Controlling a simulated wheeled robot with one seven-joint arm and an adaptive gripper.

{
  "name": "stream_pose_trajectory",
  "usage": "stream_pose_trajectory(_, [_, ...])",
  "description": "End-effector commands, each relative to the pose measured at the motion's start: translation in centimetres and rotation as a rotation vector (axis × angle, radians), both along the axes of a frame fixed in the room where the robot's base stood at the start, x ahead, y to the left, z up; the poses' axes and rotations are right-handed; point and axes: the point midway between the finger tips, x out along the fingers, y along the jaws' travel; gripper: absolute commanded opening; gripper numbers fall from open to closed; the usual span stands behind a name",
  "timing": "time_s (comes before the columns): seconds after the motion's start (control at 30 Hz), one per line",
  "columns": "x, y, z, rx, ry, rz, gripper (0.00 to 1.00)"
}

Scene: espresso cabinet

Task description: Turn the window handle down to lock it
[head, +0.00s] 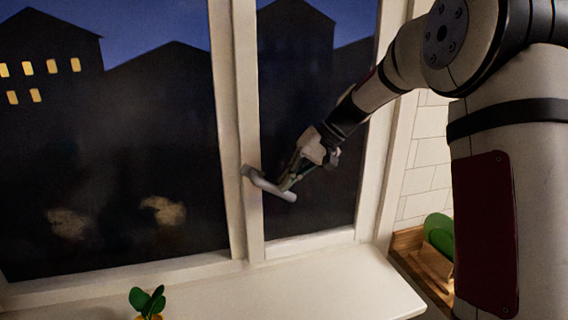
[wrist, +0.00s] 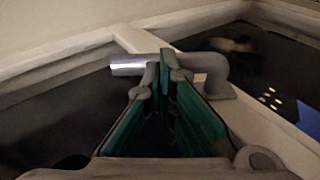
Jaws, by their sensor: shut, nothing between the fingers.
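The grey window handle (head: 267,184) is mounted on the pale upright post between the two window panes. Its lever sticks out to the right across the right pane, sloping slightly down in the head view. In the wrist view the handle (wrist: 208,61) lies across the picture, its base on the post at right and its free end at left. My gripper (head: 286,186) is at the lever's outer half, with its fingertips shut. In the wrist view the closed fingertips (wrist: 161,68) overlap the lever. I cannot tell whether they touch it.
A white window sill (head: 330,287) runs below the window. A small green plant (head: 148,302) stands at its front left. A wooden rack (head: 412,244) with a green round item (head: 438,232) is at right by the tiled wall. The space before the left pane is clear.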

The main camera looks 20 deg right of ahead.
Motion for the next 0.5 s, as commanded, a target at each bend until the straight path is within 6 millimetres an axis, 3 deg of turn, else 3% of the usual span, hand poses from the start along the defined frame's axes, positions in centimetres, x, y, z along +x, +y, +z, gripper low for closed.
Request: stream_pose_trajectory(0.5, [0.0,1.2,-3.9,0.497,0.004,-0.002,0.0])
